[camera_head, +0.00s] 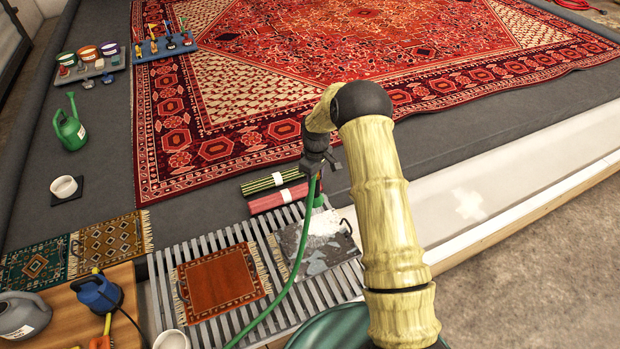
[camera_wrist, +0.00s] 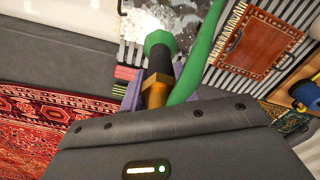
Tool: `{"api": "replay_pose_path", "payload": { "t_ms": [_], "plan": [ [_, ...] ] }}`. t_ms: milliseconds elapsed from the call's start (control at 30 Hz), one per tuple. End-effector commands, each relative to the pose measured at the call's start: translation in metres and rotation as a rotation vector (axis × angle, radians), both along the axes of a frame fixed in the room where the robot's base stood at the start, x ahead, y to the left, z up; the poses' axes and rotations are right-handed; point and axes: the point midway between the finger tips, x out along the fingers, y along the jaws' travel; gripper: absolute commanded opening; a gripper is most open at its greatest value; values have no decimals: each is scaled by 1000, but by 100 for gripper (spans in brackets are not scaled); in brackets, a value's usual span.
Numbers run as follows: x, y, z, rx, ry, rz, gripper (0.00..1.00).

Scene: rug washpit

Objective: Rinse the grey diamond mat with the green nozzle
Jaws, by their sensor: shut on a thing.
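My gripper (camera_head: 316,178) is shut on the green nozzle (camera_head: 318,201), which hangs from it with a green hose running down to the lower left. In the wrist view the nozzle (camera_wrist: 159,42) has a green head, black grip and brass part, between the purple fingers of my gripper (camera_wrist: 154,90). The grey diamond mat (camera_head: 318,257) lies on the slatted grate (camera_head: 213,245), below and apart from the nozzle. White, foam-like patches cover part of it; the wrist view shows the mat (camera_wrist: 188,22) too. My arm stands close to its right edge.
An orange mat (camera_head: 217,284) lies left on the grate. Green and red rolls (camera_head: 277,199) lie behind it. A large red rug (camera_head: 290,90) fills the back. A wooden table (camera_head: 122,280) with a blue sprayer (camera_head: 98,293) stands front left. A green watering can (camera_head: 70,130) stands farther left.

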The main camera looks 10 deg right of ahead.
Motion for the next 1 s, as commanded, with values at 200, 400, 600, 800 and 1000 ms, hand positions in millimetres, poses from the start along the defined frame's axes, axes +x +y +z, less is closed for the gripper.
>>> {"api": "replay_pose_path", "payload": {
  "t_ms": [200,400,600,800,1000],
  "plan": [
    [4,-12,1,0,-1,0,8],
    [7,-22,1,1,-2,1,8],
    [10,-32,1,-1,-1,2,8],
    [13,-43,1,0,-1,3,8],
    [16,-53,1,-1,-2,3,8]
  ]
}}
